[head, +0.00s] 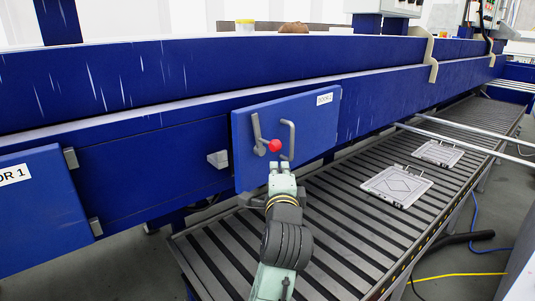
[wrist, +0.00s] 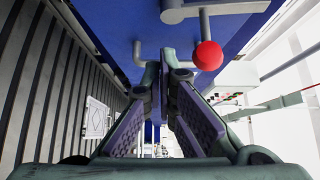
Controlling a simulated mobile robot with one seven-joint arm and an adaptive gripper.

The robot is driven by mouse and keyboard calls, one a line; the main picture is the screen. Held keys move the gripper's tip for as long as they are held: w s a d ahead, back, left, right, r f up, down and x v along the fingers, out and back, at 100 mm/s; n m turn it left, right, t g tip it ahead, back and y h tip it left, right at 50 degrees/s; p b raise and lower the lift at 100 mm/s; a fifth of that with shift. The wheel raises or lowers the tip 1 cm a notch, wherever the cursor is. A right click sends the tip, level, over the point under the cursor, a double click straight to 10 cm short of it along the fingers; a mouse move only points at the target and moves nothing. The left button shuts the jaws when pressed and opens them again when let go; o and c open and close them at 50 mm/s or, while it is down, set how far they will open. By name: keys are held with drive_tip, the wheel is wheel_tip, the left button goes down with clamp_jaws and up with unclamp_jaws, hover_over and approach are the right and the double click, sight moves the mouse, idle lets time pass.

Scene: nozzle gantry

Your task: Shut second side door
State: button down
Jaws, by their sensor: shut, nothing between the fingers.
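The second side door (head: 312,125), a blue panel labelled DOOR 2, appears to stand slightly out from the machine's blue side in the head view. It carries a grey lever with a red knob (head: 275,146) and a grey upright bar handle (head: 290,140). My gripper (head: 281,165) is in front of the door's lower part, just below the handle and knob. In the wrist view my gripper (wrist: 167,60) is shut and empty, with its tips close to the bar handle (wrist: 139,55). The red knob (wrist: 207,56) is to their right. Whether the tips touch the door is unclear.
Another blue door (head: 35,215), labelled DOOR 1, is at the left. A grey block (head: 218,159) sits on the machine side left of the second door. A roller conveyor (head: 330,220) runs below, bearing flat plates (head: 397,186). Cables lie on the floor at right.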

sight(250, 156)
drive_tip(key=w+a, duration=0.1)
drive_tip(key=w, duration=0.1)
drive_tip(key=w+a+p, duration=0.1)
drive_tip(key=shift+w+a, duration=0.35)
drive_tip(key=w+a, duration=0.4)
drive_tip(key=shift+a+r, duration=0.1)
drive_tip(key=shift+a, duration=0.1)
drive_tip(key=shift+d, duration=0.1)
idle(0.3)
